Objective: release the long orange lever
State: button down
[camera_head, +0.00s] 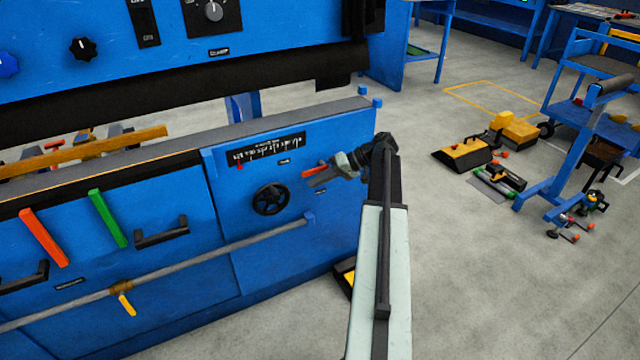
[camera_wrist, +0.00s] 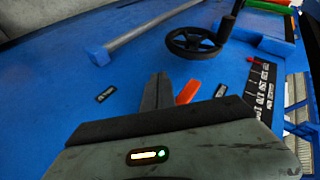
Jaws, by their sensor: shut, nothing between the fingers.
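A long orange lever (camera_head: 43,238) stands tilted on the left part of the blue panel front, left of a green lever (camera_head: 108,218). A shorter-looking orange lever (camera_head: 314,171) is on the right part of the panel, right of the black handwheel (camera_head: 270,199). It also shows in the wrist view (camera_wrist: 188,92). My gripper (camera_head: 317,181) is shut and empty in front of the panel, beside this right orange lever. In the wrist view my closed fingers (camera_wrist: 157,92) are just left of it. I cannot tell whether they touch it.
A grey horizontal rod (camera_head: 210,258) runs low across the panel, with a yellow handle (camera_head: 127,304) hanging from it. Black pull handles (camera_head: 161,234) stick out on the left. Clear floor lies right of the machine, with yellow equipment (camera_head: 466,154) and a blue cart (camera_head: 560,150) beyond.

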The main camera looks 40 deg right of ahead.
jog(key=shift+w+a, duration=0.1)
jog(key=shift+a, duration=0.1)
jog(key=s+d+f+b, duration=0.5)
jog(key=d+f+b, duration=0.2)
jog(key=f+b, duration=0.1)
jog(key=shift+s+f+b, duration=0.25)
jog(key=shift+f+b, duration=0.1)
dwell(0.5)
